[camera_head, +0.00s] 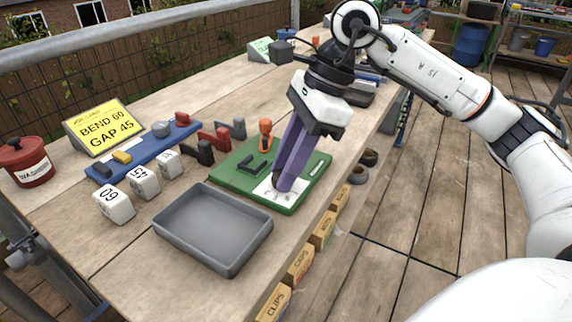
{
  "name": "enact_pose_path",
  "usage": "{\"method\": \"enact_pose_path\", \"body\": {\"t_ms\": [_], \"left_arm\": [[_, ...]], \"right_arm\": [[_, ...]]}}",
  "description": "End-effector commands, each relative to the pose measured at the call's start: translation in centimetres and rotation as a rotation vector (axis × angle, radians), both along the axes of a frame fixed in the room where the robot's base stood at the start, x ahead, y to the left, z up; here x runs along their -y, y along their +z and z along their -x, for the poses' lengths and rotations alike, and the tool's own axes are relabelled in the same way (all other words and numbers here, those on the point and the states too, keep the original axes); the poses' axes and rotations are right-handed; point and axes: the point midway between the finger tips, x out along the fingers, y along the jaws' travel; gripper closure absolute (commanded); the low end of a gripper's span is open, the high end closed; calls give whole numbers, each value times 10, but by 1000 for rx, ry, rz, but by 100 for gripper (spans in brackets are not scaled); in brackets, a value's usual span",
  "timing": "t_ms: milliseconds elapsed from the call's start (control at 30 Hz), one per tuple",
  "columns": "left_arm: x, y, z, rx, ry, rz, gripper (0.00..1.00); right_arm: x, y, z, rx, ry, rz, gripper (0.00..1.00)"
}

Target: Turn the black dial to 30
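My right gripper (283,186) reaches down from the upper right with two long purple fingers. Its fingertips are over or against a white plate (269,195) with dark marks at the near edge of a green board (229,179). The black dial cannot be made out; the fingertips cover the middle of the plate. Whether the fingers grip something there is hidden. A black angled piece (252,166) and an orange-topped upright handle (265,136) are also on the green board. My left gripper is not in view.
A grey empty tray (200,258) lies in front of the board. White numbered blocks (114,205), a blue rack (149,151), a yellow card reading "BEND 60 GAP 45" (103,124) and a red pot (25,163) stand left.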

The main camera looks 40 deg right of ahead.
Motion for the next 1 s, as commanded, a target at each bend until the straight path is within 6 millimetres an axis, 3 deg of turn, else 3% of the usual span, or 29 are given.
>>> {"method": "enact_pose_path", "body": {"t_ms": [367,1000], "left_arm": [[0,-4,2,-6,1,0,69],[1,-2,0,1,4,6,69]], "right_arm": [[0,0,1,1,-56,-1,96],[-3,1,3,3,-517,0,96]]}}
